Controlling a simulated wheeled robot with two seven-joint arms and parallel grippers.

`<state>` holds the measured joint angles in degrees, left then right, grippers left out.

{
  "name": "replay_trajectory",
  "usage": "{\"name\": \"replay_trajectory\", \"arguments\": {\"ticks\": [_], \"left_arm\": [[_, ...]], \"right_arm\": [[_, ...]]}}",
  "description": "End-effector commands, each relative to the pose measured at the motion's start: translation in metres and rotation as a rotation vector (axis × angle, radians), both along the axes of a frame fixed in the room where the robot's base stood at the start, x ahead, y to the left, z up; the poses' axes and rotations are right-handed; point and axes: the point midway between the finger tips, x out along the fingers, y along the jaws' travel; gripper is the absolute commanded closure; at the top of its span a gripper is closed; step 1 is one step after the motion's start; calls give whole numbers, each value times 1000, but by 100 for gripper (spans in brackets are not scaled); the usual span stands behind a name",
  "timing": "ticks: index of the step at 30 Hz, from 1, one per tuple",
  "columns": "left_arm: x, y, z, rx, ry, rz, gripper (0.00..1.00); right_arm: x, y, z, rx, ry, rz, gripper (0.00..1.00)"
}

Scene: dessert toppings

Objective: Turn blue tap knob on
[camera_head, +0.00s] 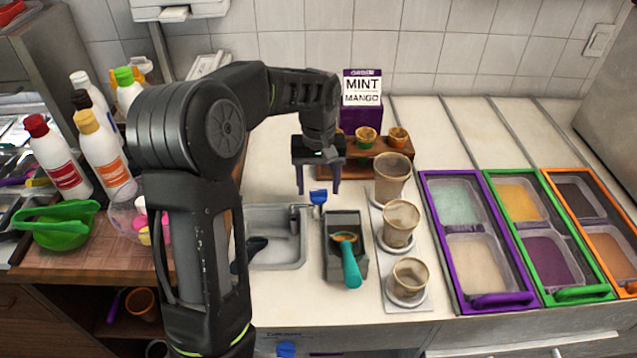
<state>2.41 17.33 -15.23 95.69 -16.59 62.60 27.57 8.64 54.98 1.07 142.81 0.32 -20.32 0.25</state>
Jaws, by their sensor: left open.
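The blue tap knob (318,197) stands upright at the back right edge of the small grey sink (277,263). The grey tap (294,218) is just left of it, at the sink's rim. My left gripper (318,190) is open and points down, with its two dark fingers on either side of and above or behind the knob. Whether the fingers touch the knob cannot be told. My right gripper is not in view.
A grey holder (331,271) with a teal-handled scoop (351,266) stands right of the sink. Several cups (400,222) stand further right, beside coloured topping trays (455,299). A mint-mango box (361,100) and wooden stand (383,164) are behind.

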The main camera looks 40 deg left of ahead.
Motion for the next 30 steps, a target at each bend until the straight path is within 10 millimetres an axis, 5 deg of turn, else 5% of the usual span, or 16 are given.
{"name": "replay_trajectory", "arguments": {"ticks": [10,30], "left_arm": [[0,0,-4,0,0,0,42],[0,0,-4,0,0,-1,96]], "right_arm": [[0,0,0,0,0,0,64],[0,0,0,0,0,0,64]]}}
